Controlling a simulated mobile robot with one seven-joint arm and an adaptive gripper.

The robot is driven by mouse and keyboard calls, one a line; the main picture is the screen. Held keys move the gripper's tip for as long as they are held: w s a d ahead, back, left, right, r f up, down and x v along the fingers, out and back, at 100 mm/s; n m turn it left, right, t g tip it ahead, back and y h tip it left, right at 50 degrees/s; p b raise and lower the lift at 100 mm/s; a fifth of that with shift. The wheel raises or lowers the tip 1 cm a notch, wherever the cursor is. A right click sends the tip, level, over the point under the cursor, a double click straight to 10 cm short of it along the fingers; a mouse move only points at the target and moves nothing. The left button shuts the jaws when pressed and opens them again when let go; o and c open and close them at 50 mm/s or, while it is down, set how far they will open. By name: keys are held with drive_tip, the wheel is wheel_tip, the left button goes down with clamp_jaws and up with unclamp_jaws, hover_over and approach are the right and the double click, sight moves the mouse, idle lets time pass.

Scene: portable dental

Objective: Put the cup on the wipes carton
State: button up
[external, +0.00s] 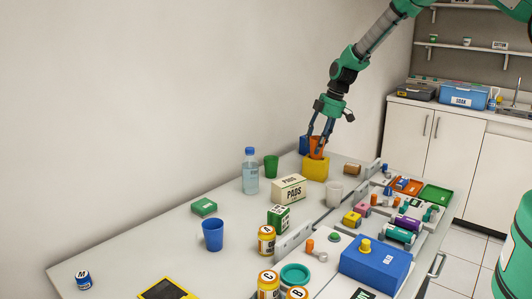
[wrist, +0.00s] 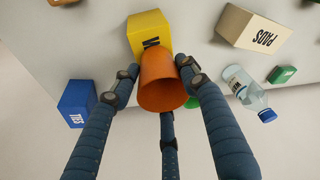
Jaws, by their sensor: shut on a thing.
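An orange cup (external: 317,148) is held between the fingers of my gripper (external: 319,142), at the far end of the counter. The yellow wipes carton (external: 314,170) stands directly under or just beside the cup; I cannot tell whether they touch. In the wrist view the cup (wrist: 163,85) sits between my blue jointed fingers (wrist: 162,78) and overlaps the lower edge of the yellow carton (wrist: 149,28). The carton's label is mostly hidden by the cup.
A blue box (external: 304,145) stands behind the carton. A green cup (external: 271,166), a water bottle (external: 250,172), a PADS carton (external: 289,189) and a white cup (external: 334,193) stand nearby. A blue cup (external: 212,235) is farther forward. The counter's left side is mostly clear.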

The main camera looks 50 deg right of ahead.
drive_tip(key=shift+f, duration=0.15)
drive_tip(key=o, duration=0.8)
drive_tip(key=shift+o, duration=0.2)
drive_tip(key=shift+r, duration=0.2)
drive_tip(key=p+v, duration=0.1)
drive_tip(key=v, duration=1.1)
drive_tip(key=shift+a, duration=0.1)
